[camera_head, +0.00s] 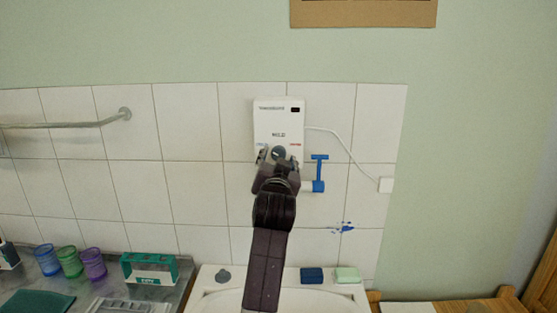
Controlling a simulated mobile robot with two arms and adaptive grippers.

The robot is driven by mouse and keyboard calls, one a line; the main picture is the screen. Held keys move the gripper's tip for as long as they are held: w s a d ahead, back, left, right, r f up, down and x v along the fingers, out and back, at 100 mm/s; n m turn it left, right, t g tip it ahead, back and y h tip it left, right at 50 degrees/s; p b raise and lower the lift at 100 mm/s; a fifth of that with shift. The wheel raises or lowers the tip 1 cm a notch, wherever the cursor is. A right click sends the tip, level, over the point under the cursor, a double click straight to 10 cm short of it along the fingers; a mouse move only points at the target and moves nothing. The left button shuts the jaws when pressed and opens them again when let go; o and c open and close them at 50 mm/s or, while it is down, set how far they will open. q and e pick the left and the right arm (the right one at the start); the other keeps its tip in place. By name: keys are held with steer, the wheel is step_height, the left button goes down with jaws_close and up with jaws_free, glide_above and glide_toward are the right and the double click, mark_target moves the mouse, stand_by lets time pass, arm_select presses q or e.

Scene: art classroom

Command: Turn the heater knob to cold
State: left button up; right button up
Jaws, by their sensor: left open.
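The white heater (279,122) is mounted on the tiled wall above the sink. The grey knob (279,153) sits low on the heater between these marks. My left gripper (278,156) is open in front of the knob, with its fingers to either side of it. I cannot tell whether the fingers touch the knob. The gripper hides the heater's lower edge and part of the knob, and the knob's pointer is too small to read. My right gripper is not in view.
A white cord runs from the heater to a wall box (386,185). Cups (70,262) stand left.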

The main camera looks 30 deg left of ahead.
arm_select(q)
steer(key=v, duration=1.2)
